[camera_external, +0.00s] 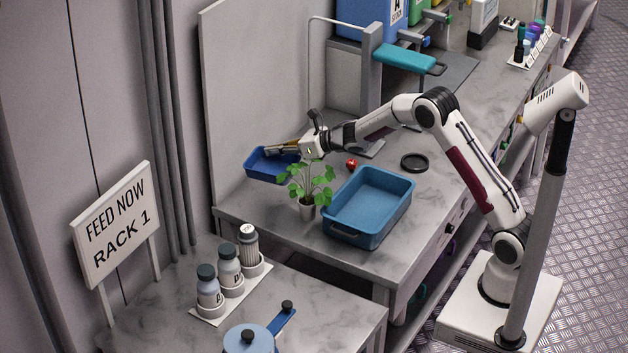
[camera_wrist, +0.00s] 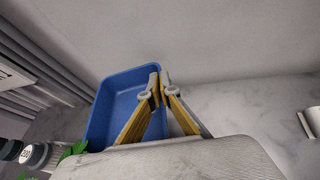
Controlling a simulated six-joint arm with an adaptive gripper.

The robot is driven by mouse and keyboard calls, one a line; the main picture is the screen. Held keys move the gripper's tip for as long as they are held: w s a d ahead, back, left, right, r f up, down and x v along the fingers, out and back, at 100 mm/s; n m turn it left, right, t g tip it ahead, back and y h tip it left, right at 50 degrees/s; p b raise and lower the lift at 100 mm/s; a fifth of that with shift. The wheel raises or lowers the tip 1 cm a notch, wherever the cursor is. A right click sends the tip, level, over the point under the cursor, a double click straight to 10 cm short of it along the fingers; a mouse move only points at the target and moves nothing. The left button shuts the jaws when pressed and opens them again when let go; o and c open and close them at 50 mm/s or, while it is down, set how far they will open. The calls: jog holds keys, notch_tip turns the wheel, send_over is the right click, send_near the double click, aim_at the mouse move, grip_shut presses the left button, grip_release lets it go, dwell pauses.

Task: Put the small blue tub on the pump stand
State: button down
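The small blue tub (camera_external: 256,166) is at the back left of the bench, behind the plant. In the wrist view the tub (camera_wrist: 122,95) shows its open inside. My gripper (camera_external: 268,151) is at the tub's right side. In the wrist view its fingertips (camera_wrist: 160,80) are close together at the tub's right wall, one on the inside and one on the outside, and look shut on it. I cannot tell whether the tub is lifted. A grey upright stand (camera_external: 371,75) with a teal piece on top may be the pump stand; my arm hides part of its lower end.
A larger blue tub (camera_external: 350,235) stands at the bench's front. A potted plant (camera_external: 307,209) is between it and my gripper. A red object (camera_external: 351,164) and a black ring (camera_external: 414,162) lie nearby. A wall panel (camera_external: 255,90) rises behind. Bottles (camera_external: 229,270) stand on the nearer bench.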

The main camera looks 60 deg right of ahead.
jog(key=s+a+r+n+g+y, duration=0.1)
jog(key=s+a+n+g+y, duration=0.2)
jog(key=a, duration=0.9)
jog(key=s+a+r+n+g+y, duration=0.1)
jog(key=s+a+n+g+y, duration=0.2)
jog(key=a, duration=0.8)
jog(key=s+a+r+n+g+y, duration=0.1)
jog(key=a+r+n+g+y, duration=0.3)
jog(key=a, duration=0.8)
jog(key=s+a+f+n+g, duration=0.35)
jog(key=s+a+n, duration=0.25)
jog(key=s+a, duration=0.3)
jog(key=s+d+n+g, duration=0.3)
jog(key=s+n+g, duration=0.1)
jog(key=s, duration=0.8)
jog(key=shift+d+r+n+g+h, duration=0.25)
jog(key=shift+r+n+g+h, duration=0.15)
jog(key=shift+g, duration=0.45)
jog(key=shift+f, duration=0.15)
notch_tip(320, 180, down, 13)
jog(key=shift+f, duration=0.15)
jog(key=shift+f, duration=0.1)
jog(key=shift+f, duration=2.15)
